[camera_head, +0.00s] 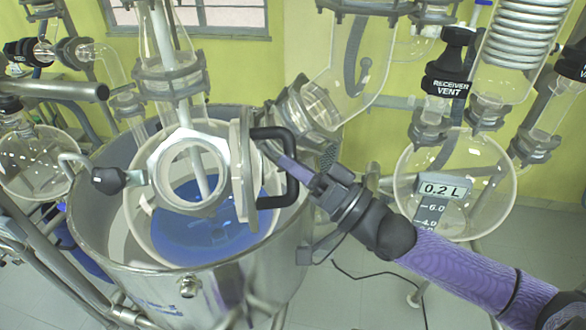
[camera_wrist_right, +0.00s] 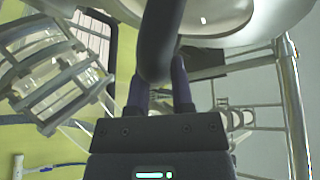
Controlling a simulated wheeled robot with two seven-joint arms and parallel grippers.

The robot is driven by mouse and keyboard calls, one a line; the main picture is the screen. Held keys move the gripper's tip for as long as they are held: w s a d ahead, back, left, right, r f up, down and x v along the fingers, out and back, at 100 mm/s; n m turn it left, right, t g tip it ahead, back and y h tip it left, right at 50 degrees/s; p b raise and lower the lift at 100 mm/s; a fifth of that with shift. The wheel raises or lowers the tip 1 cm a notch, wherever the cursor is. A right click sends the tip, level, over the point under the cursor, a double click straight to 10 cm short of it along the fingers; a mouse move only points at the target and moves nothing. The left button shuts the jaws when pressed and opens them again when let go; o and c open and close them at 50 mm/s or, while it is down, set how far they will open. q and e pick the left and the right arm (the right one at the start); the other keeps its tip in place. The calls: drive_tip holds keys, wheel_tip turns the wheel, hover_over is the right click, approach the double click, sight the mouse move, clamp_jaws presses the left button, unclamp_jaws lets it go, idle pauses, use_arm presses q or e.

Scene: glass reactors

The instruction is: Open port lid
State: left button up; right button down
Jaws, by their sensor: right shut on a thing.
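The round port (camera_head: 188,172) of the glass reactor shows as a pale ring, and through its opening I see a glass tube and blue liquid. The port lid (camera_head: 243,172) stands edge-on at the port's right side, swung away from the opening. Its black handle (camera_head: 292,178) points to the right. My right gripper (camera_head: 284,160) comes in from the right and is shut on the handle. In the right wrist view the dark handle (camera_wrist_right: 160,40) sits between my fingers (camera_wrist_right: 160,95). My left gripper is not in view.
A black-knobbed latch (camera_head: 108,180) sticks out left of the port. The steel vessel (camera_head: 215,285) surrounds the reactor below. A glass neck with a clamp (camera_head: 308,105) is close behind the handle. A round flask (camera_head: 470,180) stands behind my right arm.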

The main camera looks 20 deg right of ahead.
drive_tip(key=shift+d+f, duration=0.45)
drive_tip(key=shift+d, duration=0.05)
drive_tip(key=shift+f, duration=0.1)
drive_tip(key=c, duration=0.9)
unclamp_jaws()
drive_tip(key=o, duration=0.4)
drive_tip(key=shift+w, duration=0.35)
drive_tip(key=shift+s, duration=0.1)
drive_tip(key=v, duration=0.9)
drive_tip(key=shift+s+d, duration=0.2)
drive_tip(key=shift+s, duration=0.2)
